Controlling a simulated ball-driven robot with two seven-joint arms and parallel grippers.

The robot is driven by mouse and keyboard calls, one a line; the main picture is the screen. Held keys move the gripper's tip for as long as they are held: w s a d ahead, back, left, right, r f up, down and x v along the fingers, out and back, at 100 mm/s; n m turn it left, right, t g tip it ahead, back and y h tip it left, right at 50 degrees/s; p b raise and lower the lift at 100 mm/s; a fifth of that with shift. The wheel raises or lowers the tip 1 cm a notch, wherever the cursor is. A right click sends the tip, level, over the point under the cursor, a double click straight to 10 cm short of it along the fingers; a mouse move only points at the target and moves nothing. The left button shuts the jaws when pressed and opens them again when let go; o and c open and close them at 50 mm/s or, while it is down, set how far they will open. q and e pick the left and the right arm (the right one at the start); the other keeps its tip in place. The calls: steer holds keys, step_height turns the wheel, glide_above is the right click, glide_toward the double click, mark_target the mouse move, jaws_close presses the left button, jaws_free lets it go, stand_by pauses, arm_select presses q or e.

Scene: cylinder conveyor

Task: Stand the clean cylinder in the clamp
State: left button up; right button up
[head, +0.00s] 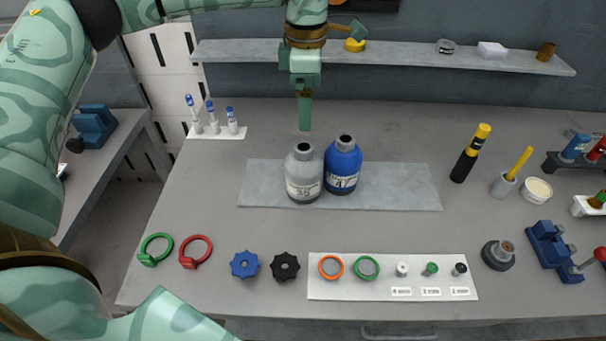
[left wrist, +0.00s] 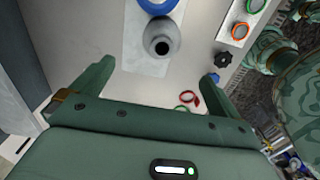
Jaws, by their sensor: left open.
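Two cylinders stand upright side by side on a grey mat (head: 400,190): a grey one (head: 303,182) with a pale label and a blue one (head: 342,170) just right of it. I cannot tell which is clean. A blue vise-like clamp (head: 548,248) with a red-tipped handle is at the right of the table. My left gripper (head: 304,118) is open and empty, above and behind the grey cylinder. In the left wrist view the grey cylinder (left wrist: 160,42) is ahead of the open fingers (left wrist: 157,73), apart from them. My right gripper is out of view.
Green (head: 155,250) and red (head: 196,252) rings, blue (head: 244,265) and black (head: 285,267) knobs and a white plate (head: 390,292) with small parts line the front. A shelf (head: 400,56) crosses the back. Another blue device (head: 93,127) is on a left side table. Mat's right half is clear.

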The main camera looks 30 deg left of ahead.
mark_target(304, 154)
arm_select(q)
step_height(304, 154, down, 9)
steer(key=shift+a+f+b, duration=0.15)
steer(key=shift+b, duration=0.55)
steer(key=shift+s+f, duration=0.1)
steer(key=shift+f, duration=0.35)
step_height(304, 154, down, 5)
steer(key=shift+s+r+b, duration=0.1)
steer(key=shift+s+b, duration=0.05)
steer(key=shift+b, duration=0.35)
steer(key=shift+c, duration=1.2)
steer(key=c, duration=1.5)
steer(key=shift+r, duration=0.15)
steer(key=shift+c, duration=1.3)
steer(key=shift+r, duration=0.1)
